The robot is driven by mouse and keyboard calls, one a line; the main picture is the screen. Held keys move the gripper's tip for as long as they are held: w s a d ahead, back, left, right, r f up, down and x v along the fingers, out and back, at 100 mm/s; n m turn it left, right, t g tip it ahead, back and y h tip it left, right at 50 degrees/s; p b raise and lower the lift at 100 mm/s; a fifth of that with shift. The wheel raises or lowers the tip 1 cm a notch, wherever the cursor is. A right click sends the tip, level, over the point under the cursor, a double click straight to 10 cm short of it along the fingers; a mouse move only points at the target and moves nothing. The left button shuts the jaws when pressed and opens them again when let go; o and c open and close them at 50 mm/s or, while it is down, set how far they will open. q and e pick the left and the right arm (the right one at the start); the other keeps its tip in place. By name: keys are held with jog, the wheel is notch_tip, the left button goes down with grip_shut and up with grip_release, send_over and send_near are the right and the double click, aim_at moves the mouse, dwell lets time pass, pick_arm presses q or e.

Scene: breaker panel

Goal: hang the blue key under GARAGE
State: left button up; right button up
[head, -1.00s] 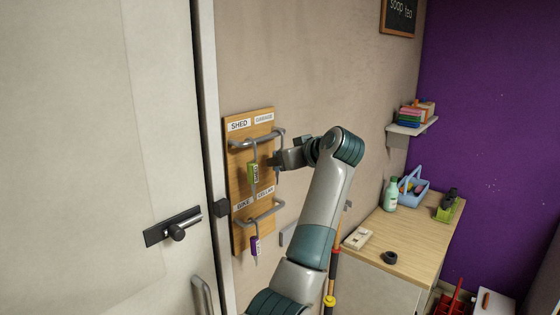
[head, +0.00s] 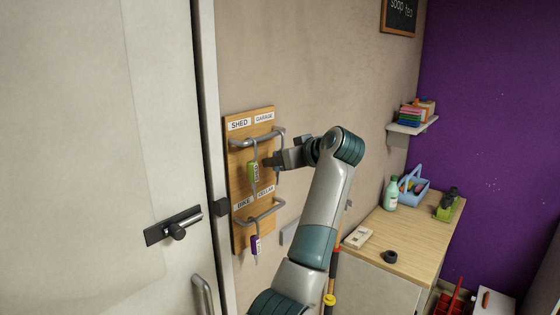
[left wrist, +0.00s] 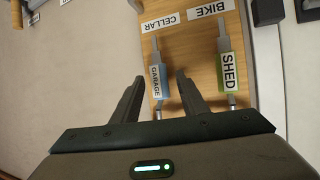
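The key board (head: 238,184) hangs on the wall beside the door, with the labels SHED (head: 239,125) and GARAGE (head: 264,117) at its top. The blue key's tag (left wrist: 160,80), marked GARAGE, shows in the left wrist view between my left gripper's fingers (left wrist: 160,90), with gaps on both sides. The fingers look open around it. The key points toward the CELLAR label; how its ring sits on the upper rail (head: 262,138) is unclear. In the head view my left gripper (head: 268,161) is at the board's right side and hides the blue key. My right gripper is not in view.
A green SHED key (head: 253,172) hangs close left of my gripper in the head view. A purple key (head: 256,245) hangs from the lower rail (head: 262,212). A wooden-topped cabinet (head: 410,233) stands at right, and the door handle (head: 176,230) is at left.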

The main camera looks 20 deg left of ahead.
pick_arm(q)
jog(key=shift+d, duration=0.15)
jog(key=b+v, duration=0.7)
jog(key=v, duration=1)
jog(key=shift+b, duration=0.35)
